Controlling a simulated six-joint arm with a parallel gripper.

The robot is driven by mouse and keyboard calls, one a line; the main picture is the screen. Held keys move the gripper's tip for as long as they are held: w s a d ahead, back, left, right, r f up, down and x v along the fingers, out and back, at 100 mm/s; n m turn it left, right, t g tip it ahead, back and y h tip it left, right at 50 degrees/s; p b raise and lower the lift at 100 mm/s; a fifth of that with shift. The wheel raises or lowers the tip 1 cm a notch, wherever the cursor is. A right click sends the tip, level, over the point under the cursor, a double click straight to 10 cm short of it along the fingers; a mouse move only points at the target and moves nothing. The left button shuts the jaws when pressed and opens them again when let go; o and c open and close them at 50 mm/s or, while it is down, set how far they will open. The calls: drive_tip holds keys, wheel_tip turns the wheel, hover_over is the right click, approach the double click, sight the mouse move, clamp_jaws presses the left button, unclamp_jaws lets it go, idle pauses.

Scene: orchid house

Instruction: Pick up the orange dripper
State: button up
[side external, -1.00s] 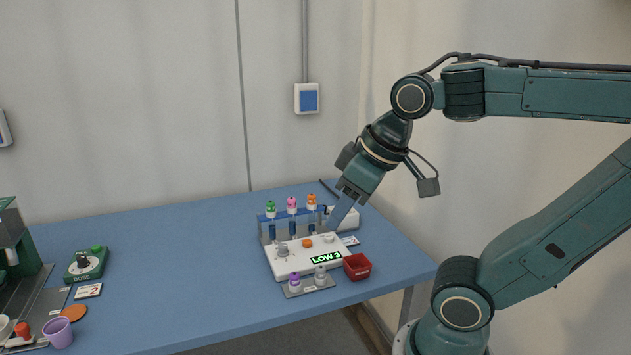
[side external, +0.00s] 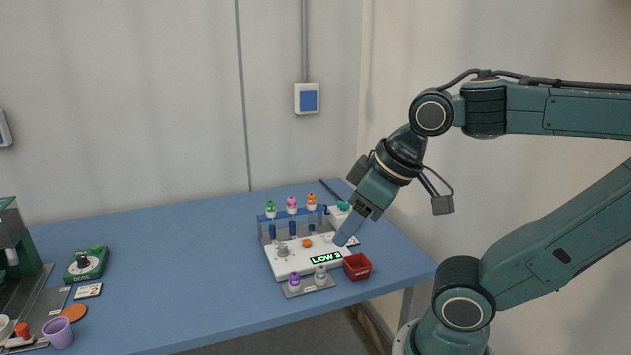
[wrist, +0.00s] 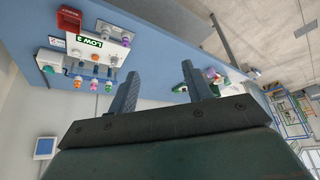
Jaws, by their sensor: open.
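The orange dripper (side external: 311,201) stands at the right end of a row in the rack on the white station (side external: 290,266). Pink (side external: 291,204) and green (side external: 270,209) drippers stand to its left. In the wrist view the orange dripper (wrist: 77,82) is left of the pink one. My gripper (side external: 338,240) is over the station's right part, to the right of and nearer the camera than the orange dripper, and apart from it. In the wrist view my gripper (wrist: 157,82) is open with nothing between its two fingers.
A red bin (side external: 357,267) is at the station's front right. A white box with a teal top (side external: 343,206) is right of the rack. The blue table's middle (side external: 180,260) is clear.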

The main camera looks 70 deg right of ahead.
drive_tip(key=w+d+r+m+g+h, duration=0.15)
drive_tip(key=w+d+r+m, duration=0.25)
drive_tip(key=w+d, duration=0.5)
drive_tip(key=w+d+r+m+g+y, duration=0.1)
drive_tip(key=w+d+r+m+g, duration=0.15)
drive_tip(key=w+d, duration=0.55)
drive_tip(key=w+d+f+m, duration=0.2)
drive_tip(key=d+f, duration=0.1)
drive_tip(key=d, duration=0.4)
drive_tip(key=w+d+f+m+g, duration=0.1)
drive_tip(key=w+d+f+m, duration=0.2)
drive_tip(key=d, duration=0.5)
drive_tip(key=w+d+f+m, duration=0.3)
drive_tip(key=d+f, duration=0.1)
drive_tip(key=d, duration=0.4)
drive_tip(key=shift+f+g, duration=0.2)
drive_tip(key=shift+g, duration=0.1)
drive_tip(key=shift+f, duration=0.1)
hover_over(313, 195)
drive_tip(key=shift+w+d+f, duration=0.1)
drive_tip(key=shift+f, duration=4.1)
